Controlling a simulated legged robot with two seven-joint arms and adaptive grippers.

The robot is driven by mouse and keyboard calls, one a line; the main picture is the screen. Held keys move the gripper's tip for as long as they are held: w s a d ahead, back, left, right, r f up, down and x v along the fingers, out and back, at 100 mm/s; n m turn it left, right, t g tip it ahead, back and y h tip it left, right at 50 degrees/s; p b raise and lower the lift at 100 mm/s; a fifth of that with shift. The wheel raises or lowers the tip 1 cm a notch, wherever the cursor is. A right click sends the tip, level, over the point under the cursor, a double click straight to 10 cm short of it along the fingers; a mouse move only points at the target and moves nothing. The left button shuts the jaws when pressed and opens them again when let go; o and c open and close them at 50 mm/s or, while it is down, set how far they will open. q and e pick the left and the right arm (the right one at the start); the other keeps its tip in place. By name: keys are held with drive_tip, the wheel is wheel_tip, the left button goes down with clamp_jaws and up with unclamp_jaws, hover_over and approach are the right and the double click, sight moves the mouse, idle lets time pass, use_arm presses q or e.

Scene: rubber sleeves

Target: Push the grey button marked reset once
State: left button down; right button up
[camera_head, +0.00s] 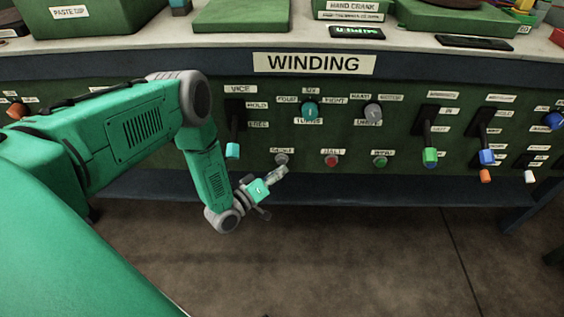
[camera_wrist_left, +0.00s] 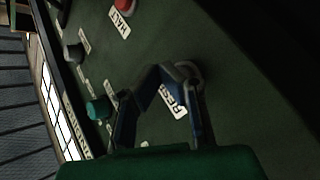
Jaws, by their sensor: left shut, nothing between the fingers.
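The grey button (camera_head: 281,159) sits on the green panel front in the head view, under a small white label too blurred to read there. In the left wrist view a label starting "RES" (camera_wrist_left: 173,101) shows between my fingers, and a greyish round shape (camera_wrist_left: 190,69) at the fingertips seems to be the button, partly hidden. My left gripper (camera_head: 281,171) is shut and empty, its tips just below the button in the head view and close to the panel. It also shows in the left wrist view (camera_wrist_left: 167,72). I cannot tell whether it touches the button. My right gripper is out of view.
A red button (camera_head: 331,160), labelled HALT in the left wrist view, and a green button (camera_head: 380,161) lie to the right. A teal knob (camera_head: 310,110) and a grey knob (camera_head: 373,112) sit above. The vice lever (camera_head: 233,150) is left. Open floor lies below.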

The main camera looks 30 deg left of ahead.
use_arm(q)
drive_tip(key=shift+s+d, duration=0.1)
drive_tip(key=shift+s+d+p, duration=0.3)
drive_tip(key=shift+s+d, duration=0.1)
drive_tip(key=shift+s, duration=0.3)
drive_tip(key=shift+s+d+p, duration=0.25)
drive_tip(key=shift+s+d, duration=0.2)
drive_tip(key=shift+s, duration=0.2)
drive_tip(key=shift+s+d+p, duration=0.3)
drive_tip(key=shift+s+d, duration=0.1)
drive_tip(key=shift+s, duration=0.3)
